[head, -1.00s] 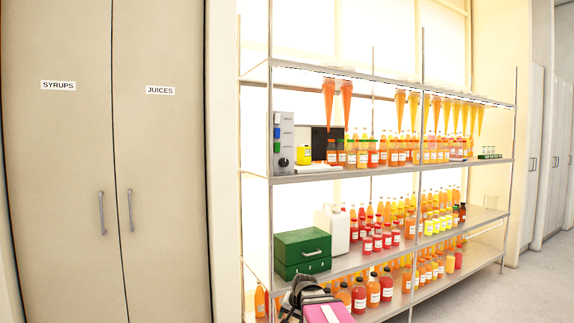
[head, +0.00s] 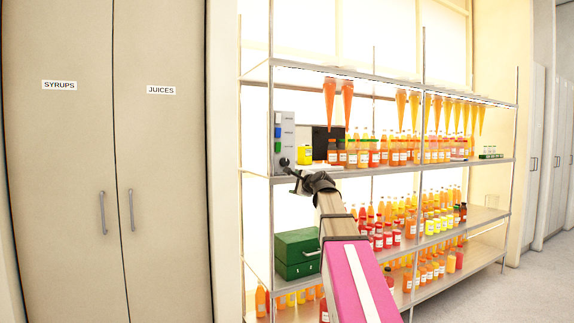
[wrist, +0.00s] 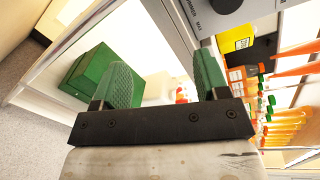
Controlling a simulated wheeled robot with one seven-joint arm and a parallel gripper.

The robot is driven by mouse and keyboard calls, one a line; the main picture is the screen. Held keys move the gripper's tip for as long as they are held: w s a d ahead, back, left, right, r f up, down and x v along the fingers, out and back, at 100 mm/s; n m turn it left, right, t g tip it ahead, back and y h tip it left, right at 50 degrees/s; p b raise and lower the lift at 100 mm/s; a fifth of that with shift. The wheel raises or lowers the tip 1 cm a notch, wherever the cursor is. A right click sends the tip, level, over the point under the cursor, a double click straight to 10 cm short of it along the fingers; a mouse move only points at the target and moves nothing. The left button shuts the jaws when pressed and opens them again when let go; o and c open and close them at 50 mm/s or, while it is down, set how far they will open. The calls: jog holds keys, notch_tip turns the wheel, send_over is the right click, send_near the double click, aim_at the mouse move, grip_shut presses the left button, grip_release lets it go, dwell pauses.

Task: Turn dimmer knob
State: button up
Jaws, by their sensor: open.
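The dimmer knob (wrist: 226,5) is a dark round knob on a grey control panel (head: 285,123). In the wrist view it is cut off by the top edge. In the head view my gripper is in front of it and hard to tell from it. My gripper (wrist: 165,75) is open, with two green finger pads and nothing between them. In the head view it (head: 289,166) is at the panel's lower part, at the upper shelf's left front. In the wrist view the knob lies above and right of the fingers, not between them.
A yellow container (head: 305,155) and rows of bottles (head: 430,150) stand right of the panel. The upper shelf's front edge (head: 400,166) runs close by my gripper. A green box (head: 290,262) sits on the shelf below. Cupboard doors (head: 60,180) are at left.

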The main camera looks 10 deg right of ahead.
jog(key=m+t, duration=0.2)
send_near(286, 163)
jog(key=x, duration=0.9)
jog(key=shift+w, duration=0.2)
jog(key=c, duration=0.9)
